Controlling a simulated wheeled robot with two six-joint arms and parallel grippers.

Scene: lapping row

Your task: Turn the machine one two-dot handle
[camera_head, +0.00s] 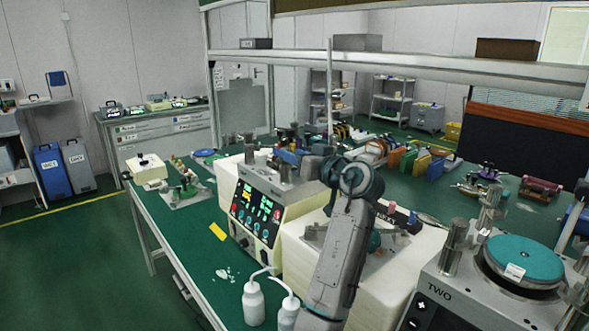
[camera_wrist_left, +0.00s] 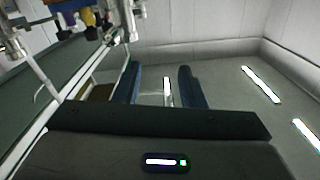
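My left arm rises from the bottom of the head view, and its left gripper (camera_head: 292,157) is up beside the top of the cream machine with the lit red and green panel (camera_head: 256,211). In the left wrist view the gripper's two dark blue fingers (camera_wrist_left: 160,87) stand apart with nothing between them. No label reading one is legible on this machine. A handle with two dots cannot be made out; my arm covers part of the area. My right gripper is not in view.
The machine marked TWO (camera_head: 440,294) with a teal disc (camera_head: 523,259) stands at the right. Two white squeeze bottles (camera_head: 253,302) stand at the front bench edge. A metal rail (camera_head: 450,66) crosses above the bench. Coloured upright pieces (camera_head: 402,160) stand behind.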

